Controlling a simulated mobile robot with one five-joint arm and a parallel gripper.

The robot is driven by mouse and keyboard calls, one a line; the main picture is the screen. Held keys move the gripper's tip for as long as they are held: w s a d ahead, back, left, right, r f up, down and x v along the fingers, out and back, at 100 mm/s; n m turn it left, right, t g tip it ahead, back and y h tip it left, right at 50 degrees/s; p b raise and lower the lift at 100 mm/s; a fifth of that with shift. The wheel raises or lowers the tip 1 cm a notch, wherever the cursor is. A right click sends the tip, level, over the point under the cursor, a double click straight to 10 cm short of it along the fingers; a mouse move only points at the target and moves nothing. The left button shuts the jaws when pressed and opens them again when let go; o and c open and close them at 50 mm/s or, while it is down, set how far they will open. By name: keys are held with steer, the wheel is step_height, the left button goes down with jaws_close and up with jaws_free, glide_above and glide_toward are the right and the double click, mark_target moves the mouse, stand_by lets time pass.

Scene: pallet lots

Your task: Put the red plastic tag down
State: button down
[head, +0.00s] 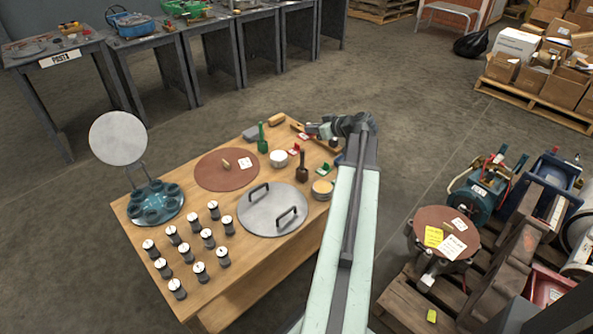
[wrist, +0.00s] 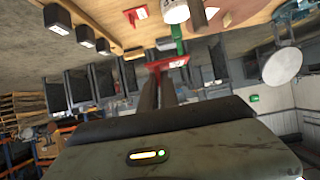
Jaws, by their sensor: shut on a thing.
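My gripper (head: 311,133) is over the far right part of the wooden table, at the end of my arm. It is shut on a red plastic tag with a white label (head: 303,136). The held tag also shows at the fingertips in the wrist view (wrist: 167,64). I cannot tell how far it is above the table. A second red tag with a white label (head: 294,151) lies on the table close by, near a white pot (head: 278,158). A green tag (head: 325,169) lies nearer me. My wrist partly hides the table's far right corner.
A green mallet-like tool (head: 262,140) and a dark one (head: 302,168) stand close to my gripper. A round brown mat (head: 215,175), a metal disc with two handles (head: 258,222) and several small canisters (head: 208,240) fill the left. Pallets with machines (head: 440,240) stand right.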

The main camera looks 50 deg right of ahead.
mark_target(311, 170)
step_height(311, 170, down, 17)
steer(key=b, duration=1.5)
steer(key=shift+b, duration=0.3)
steer(key=shift+r, duration=0.2)
steer(key=shift+f, duration=0.15)
steer(key=c, duration=1.6)
jaws_free()
steer(key=shift+r+p, duration=0.25)
steer(key=shift+p, duration=0.05)
steer(key=p+v, duration=0.5)
steer(key=v, duration=0.6)
steer(key=shift+s+a+r+p, duration=0.1)
steer(key=shift+s+p, duration=0.1)
steer(key=shift+p, duration=0.1)
steer(key=shift+s, duration=0.3)
